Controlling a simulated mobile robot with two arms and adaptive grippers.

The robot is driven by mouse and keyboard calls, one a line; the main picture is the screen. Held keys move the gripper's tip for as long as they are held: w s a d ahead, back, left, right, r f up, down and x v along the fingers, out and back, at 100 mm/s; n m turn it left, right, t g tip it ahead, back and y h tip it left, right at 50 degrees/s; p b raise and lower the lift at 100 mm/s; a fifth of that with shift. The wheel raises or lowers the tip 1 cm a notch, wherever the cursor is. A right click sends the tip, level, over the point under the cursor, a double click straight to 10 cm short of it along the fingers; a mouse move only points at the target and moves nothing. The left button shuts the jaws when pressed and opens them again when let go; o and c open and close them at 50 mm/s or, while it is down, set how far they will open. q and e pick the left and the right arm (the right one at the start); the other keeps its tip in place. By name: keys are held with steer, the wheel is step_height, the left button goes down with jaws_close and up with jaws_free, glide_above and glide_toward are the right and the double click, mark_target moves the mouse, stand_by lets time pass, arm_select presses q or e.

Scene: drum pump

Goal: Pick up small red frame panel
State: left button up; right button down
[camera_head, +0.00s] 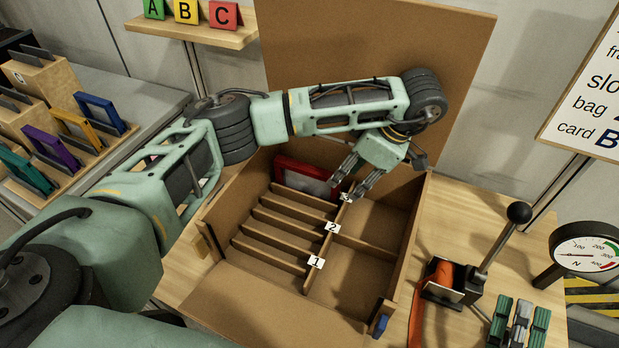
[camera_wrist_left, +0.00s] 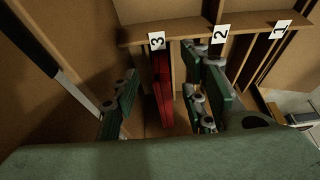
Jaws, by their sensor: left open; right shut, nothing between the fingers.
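The small red frame panel (camera_head: 300,176) stands upright in the slot marked 3 at the back of the open cardboard box (camera_head: 262,300). In the left wrist view, the red panel (camera_wrist_left: 163,92) shows as a narrow upright strip below the 3 label. My left gripper (camera_head: 347,188) is open at the panel's right end in the head view. In the left wrist view, the fingers of my left gripper (camera_wrist_left: 162,105) are on both sides of the panel, with a gap on each side.
Cardboard dividers (camera_head: 280,237) form several slots, with labels 2 (camera_head: 332,227) and 1 (camera_head: 316,262) nearer the front. The raised lid (camera_head: 350,45) stands behind my arm. A lever press (camera_head: 455,285) and a gauge (camera_head: 585,250) stand right. Coloured frames (camera_head: 100,112) stand in racks at left.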

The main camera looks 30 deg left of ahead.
mark_target(308, 168)
arm_select(q)
steer(key=a, duration=0.2)
steer(key=a+p, duration=0.1)
steer(key=a, duration=0.2)
steer(key=shift+s+a+r, duration=0.1)
steer(key=shift+s, duration=0.1)
steer(key=shift+a+p, duration=0.4)
steer(key=shift+a, duration=0.45)
steer(key=a+p, duration=0.1)
steer(key=a, duration=0.1)
steer(key=shift+a+r, duration=0.1)
steer(key=shift+a, duration=0.25)
steer(key=p+x, duration=0.1)
steer(key=x, duration=0.1)
steer(key=shift+s+a+f, duration=0.1)
steer(key=shift+a+f, duration=0.05)
steer(key=shift+f, duration=0.5)
steer(key=shift+f, duration=0.25)
jaws_close()
